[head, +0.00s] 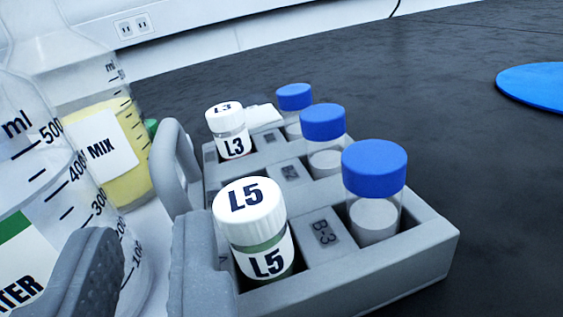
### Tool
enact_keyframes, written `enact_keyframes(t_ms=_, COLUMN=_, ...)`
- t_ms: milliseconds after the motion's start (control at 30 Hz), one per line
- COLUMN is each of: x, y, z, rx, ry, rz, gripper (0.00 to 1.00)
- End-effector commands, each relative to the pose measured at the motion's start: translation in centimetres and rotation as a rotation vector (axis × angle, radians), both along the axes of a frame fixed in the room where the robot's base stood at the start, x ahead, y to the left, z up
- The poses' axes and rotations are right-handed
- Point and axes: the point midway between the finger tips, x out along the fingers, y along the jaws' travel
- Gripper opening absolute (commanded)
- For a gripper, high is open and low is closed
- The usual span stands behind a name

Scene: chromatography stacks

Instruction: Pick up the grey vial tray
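The grey vial tray (390,262) sits on the dark bench in the centre, with a raised loop handle (172,160) on its left side. It holds two white-capped vials, L3 (233,145) and L5 (265,262), and three blue-capped vials (373,215) along its right side. My gripper (148,243) shows at the lower left as two grey ridged fingers, spread apart with nothing between them. The right finger is close to the tray's left side, overlapping it in view; whether they touch is unclear. The handle lies just beyond the fingertips.
A bottle labelled MIX with yellow liquid (112,165) and a clear bottle labelled WATER in part (30,190) stand close on the left, beside the fingers. A blue disc (540,88) lies at the right. The dark bench (430,110) is clear behind and right of the tray.

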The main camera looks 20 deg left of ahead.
Motion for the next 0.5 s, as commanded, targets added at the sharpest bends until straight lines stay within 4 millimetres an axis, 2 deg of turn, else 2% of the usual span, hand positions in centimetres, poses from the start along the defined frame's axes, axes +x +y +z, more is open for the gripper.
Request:
enact_keyframes(t_ms=267, x=0.9, y=0.6, z=-0.1, rx=-0.001, ry=0.002, rz=0.0, gripper=0.17)
enact_keyframes(t_ms=500, x=3.1, y=2.1, z=-0.3, rx=-0.002, ry=0.001, rz=0.001, gripper=0.17)
